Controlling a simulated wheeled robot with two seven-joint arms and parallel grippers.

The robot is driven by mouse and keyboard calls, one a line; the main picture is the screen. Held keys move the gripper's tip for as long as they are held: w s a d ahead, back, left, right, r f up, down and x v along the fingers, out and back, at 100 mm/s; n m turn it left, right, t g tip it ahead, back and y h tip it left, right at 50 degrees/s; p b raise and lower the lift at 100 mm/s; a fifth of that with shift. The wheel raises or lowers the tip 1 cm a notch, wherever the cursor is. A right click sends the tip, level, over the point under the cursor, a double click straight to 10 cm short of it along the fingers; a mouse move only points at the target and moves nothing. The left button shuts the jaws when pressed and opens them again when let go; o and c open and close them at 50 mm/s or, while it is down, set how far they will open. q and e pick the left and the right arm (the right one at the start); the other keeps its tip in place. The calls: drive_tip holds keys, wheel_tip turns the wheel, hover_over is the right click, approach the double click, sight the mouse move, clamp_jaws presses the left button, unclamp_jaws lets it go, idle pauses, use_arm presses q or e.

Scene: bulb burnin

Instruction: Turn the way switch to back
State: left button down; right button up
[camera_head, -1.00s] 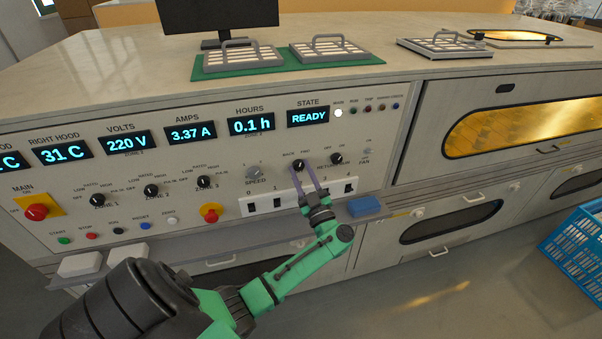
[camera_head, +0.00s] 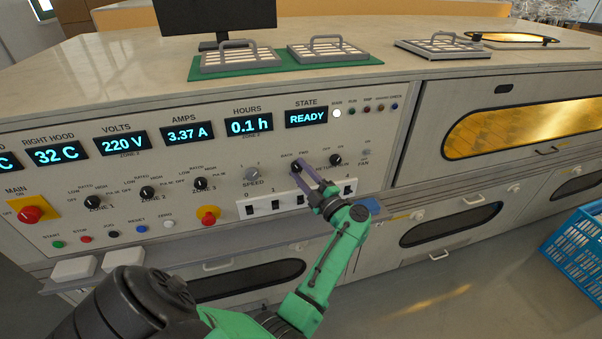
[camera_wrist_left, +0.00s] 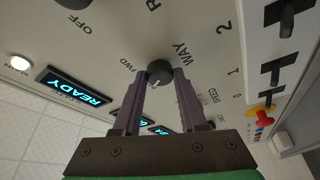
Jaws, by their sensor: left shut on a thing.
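The way switch is a small round black knob (camera_head: 296,168) on the sloped control panel, with BACK and FWD labels above it. In the left wrist view the knob (camera_wrist_left: 159,73) sits between the fingertips, with WAY and FWD printed beside it. A small white mark shows on the knob; which label it points to is hard to tell. My left gripper (camera_head: 302,170) is shut on the knob, its two purple fingers on either side; it also fills the middle of the wrist view (camera_wrist_left: 159,80). My right gripper is not in view.
The speed knob (camera_head: 251,174) is left of the way switch and another black knob (camera_head: 335,160) is to its right. A white strip of numbered switches (camera_head: 262,208) lies just below. The state display (camera_head: 307,118) reads READY. A blue crate (camera_head: 577,250) stands at right.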

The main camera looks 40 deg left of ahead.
use_arm(q)
drive_tip(key=shift+f+n, duration=0.1)
drive_tip(key=shift+n, duration=0.2)
drive_tip(key=shift+c, duration=2.2)
unclamp_jaws()
